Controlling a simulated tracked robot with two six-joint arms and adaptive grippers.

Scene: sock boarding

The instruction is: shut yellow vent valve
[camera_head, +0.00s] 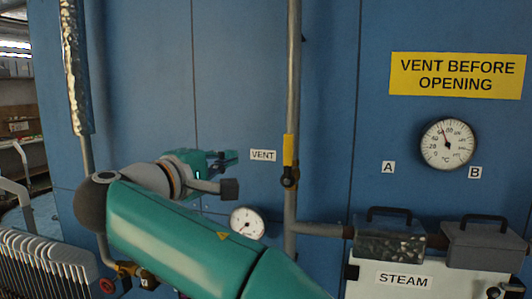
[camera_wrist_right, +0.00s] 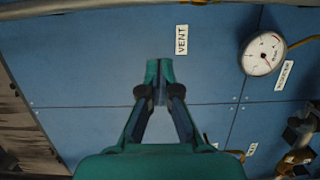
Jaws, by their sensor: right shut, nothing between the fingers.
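The yellow vent valve handle (camera_head: 289,150) lies upright along the grey vertical pipe, just right of the VENT label (camera_head: 263,155). Its dark valve body (camera_head: 289,178) sits at the handle's lower end. My right gripper (camera_head: 230,159) is left of the VENT label, apart from the handle, with its fingers pointing right toward it. In the right wrist view the fingertips (camera_wrist_right: 160,72) are together and empty in front of the blue panel, beside the VENT label (camera_wrist_right: 181,39). The handle cannot be made out clearly there. My left gripper is not in view.
The vertical pipe (camera_head: 294,75) stands out from the blue panel (camera_head: 240,70). A small gauge (camera_head: 247,223) is below the VENT label. A temperature dial (camera_head: 447,145), grey blocks with dark handles (camera_head: 390,239) and a STEAM sign (camera_head: 404,281) are at the right.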

